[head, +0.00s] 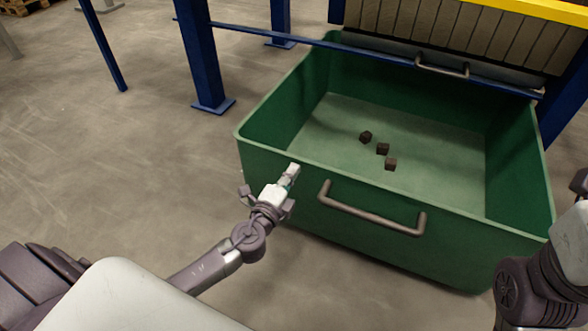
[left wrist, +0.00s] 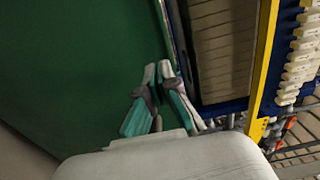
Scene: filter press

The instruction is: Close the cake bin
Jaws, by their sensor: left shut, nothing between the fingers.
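The cake bin (head: 290,185) is a large green open-topped bin, pulled out in front of the filter press. A grey-brown bar handle (head: 370,212) is on its near wall, and several small dark brown cubes (head: 382,148) lie on its floor. My left gripper (head: 292,170) is shut and empty, close to the near wall, left of the handle. I cannot tell if it touches the wall. In the left wrist view the fingertips (left wrist: 157,70) are together, with the green bin wall (left wrist: 70,60) filling the left. My right arm shows at the right edge, but its fingers are not visible.
The press's grey plates (head: 450,30) and yellow beam (head: 540,10) stand behind the bin. A blue crossbar (head: 330,43) runs over the bin's far end, with a blue post (head: 200,55) at left.

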